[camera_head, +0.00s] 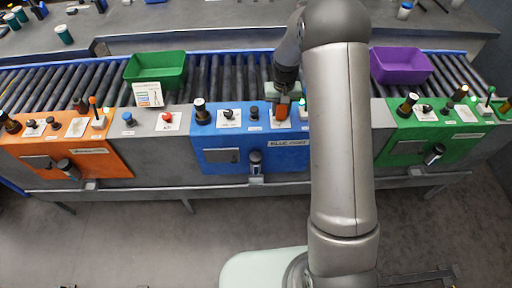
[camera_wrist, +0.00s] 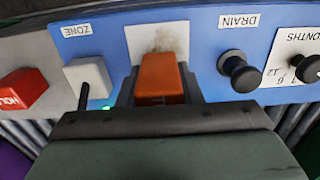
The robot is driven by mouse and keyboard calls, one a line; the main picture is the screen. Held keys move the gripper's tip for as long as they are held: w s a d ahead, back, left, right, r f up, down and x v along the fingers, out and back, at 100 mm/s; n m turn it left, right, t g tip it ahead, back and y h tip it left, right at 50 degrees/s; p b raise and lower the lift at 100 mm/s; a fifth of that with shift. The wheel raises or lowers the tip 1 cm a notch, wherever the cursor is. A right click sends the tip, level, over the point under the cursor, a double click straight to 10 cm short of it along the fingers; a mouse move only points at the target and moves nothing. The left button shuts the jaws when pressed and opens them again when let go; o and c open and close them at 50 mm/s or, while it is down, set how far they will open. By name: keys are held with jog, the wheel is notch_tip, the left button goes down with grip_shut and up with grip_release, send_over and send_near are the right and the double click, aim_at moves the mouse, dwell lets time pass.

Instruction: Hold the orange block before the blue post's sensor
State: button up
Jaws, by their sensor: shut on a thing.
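The blue post (camera_head: 225,142) is a blue control panel in the middle of the conveyor's front. A dark cylinder in a bracket (camera_head: 255,160) sits on its front face, and a dark cylinder with a pale ring (camera_head: 201,111) stands at its top left. I cannot tell for sure which is the sensor. My gripper (camera_head: 281,95) points down over the panel's right part. It is shut on the orange block (camera_wrist: 161,78), which shows between the fingers in the wrist view. The block is over a scuffed pale plate (camera_wrist: 157,37); whether they touch is unclear.
Near the gripper are a knob labelled DRAIN (camera_wrist: 240,72), a pale ZONE switch (camera_wrist: 88,80) and a red HOLD button (camera_wrist: 22,90). Orange (camera_head: 75,150) and green (camera_head: 410,147) posts flank the blue one. Green (camera_head: 156,68) and purple (camera_head: 400,65) bins sit on the rollers.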

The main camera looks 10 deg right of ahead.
jog(key=shift+r+p, duration=2.7)
jog(key=shift+r, duration=2.3)
